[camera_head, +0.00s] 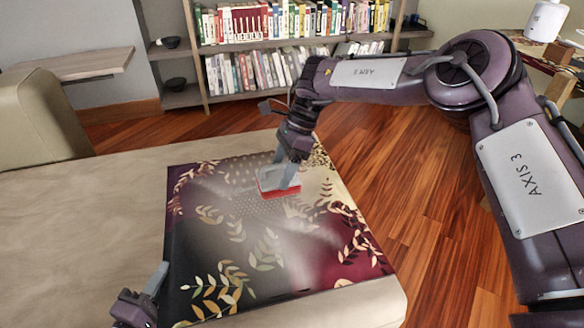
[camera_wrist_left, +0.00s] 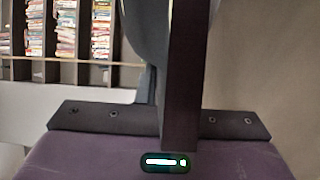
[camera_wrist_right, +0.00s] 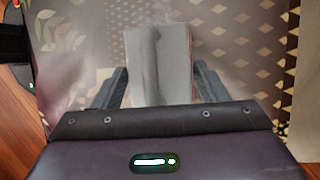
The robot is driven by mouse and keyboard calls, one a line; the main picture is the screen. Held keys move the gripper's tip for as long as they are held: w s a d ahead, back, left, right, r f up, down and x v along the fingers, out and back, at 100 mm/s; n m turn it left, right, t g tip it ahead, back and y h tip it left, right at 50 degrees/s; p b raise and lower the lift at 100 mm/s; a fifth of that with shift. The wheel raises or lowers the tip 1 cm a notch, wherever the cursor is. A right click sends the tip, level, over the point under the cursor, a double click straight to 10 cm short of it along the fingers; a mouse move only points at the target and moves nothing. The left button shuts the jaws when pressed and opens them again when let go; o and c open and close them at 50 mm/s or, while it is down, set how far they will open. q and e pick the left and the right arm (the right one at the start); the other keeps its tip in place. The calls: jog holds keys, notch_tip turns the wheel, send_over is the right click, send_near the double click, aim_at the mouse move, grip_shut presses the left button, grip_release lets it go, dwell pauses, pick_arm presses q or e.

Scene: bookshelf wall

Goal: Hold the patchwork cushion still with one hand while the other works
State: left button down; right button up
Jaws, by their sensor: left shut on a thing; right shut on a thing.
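The patchwork cushion (camera_head: 300,240), with dark, maroon and cream leaf-patterned panels, lies flat on a beige seat; it also shows in the right wrist view (camera_wrist_right: 75,70). My left gripper (camera_head: 158,278) is shut at the cushion's near left edge; the exact grip is hard to see. In the left wrist view a dark upright strip (camera_wrist_left: 181,90) hides its fingertips. The block's grey top (camera_wrist_right: 175,60) shows between the fingers in the right wrist view.
The beige seat (camera_head: 80,215) has free room left of the cushion, and its armrest (camera_head: 45,125) rises at the far left. A bookshelf (camera_head: 300,44) stands at the back. Wooden floor (camera_head: 420,200) is open to the right, partly behind my right arm.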

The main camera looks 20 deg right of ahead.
jog(key=shift+a+r, duration=0.1)
jog(key=shift+a, duration=7.2)
notch_tip(320, 180, up, 10)
jog(key=shift+d+f, duration=0.15)
jog(key=shift+f, duration=0.05)
